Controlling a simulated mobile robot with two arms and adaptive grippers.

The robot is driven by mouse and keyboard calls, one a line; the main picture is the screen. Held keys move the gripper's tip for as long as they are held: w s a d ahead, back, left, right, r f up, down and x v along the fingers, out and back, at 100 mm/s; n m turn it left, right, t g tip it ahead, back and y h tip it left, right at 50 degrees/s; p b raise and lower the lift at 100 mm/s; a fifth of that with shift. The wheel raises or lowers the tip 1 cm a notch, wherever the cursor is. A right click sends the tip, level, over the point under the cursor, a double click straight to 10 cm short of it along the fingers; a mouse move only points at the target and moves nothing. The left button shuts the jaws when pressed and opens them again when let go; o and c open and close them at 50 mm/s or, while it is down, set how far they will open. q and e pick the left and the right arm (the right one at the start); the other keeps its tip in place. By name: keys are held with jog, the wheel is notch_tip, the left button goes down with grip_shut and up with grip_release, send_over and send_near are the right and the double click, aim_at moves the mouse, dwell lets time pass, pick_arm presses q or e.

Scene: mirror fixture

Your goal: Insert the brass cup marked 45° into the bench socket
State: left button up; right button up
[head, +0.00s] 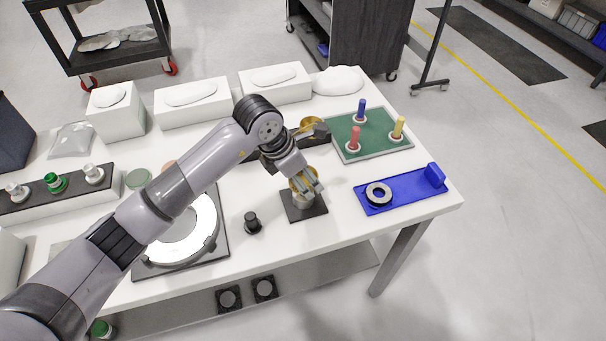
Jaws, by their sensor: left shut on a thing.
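My left gripper (308,184) reaches in from the left and points down, shut on a brass cup (296,184). The fingers hide part of the cup, and no 45° mark can be read. The bench socket (303,201) is a short grey cylinder on a black square plate (305,213). The cup is right at the socket's top; I cannot tell whether it is seated or just above. Another brass round piece (311,122) shows behind my wrist, by a dark part, partly hidden. My right gripper is not in view.
A round mirror fixture (207,240) lies left of the socket, with a small black knob (252,222) between. White boxes (193,109) line the back.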

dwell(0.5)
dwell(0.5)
pick_arm(q)
jog(key=shift+b, duration=0.55)
jog(key=shift+f+b, duration=0.5)
jog(key=shift+f+b, duration=1.4)
dwell(0.5)
jog(key=o, duration=1.3)
jog(key=shift+f, duration=0.1)
jog(key=v, duration=1.2)
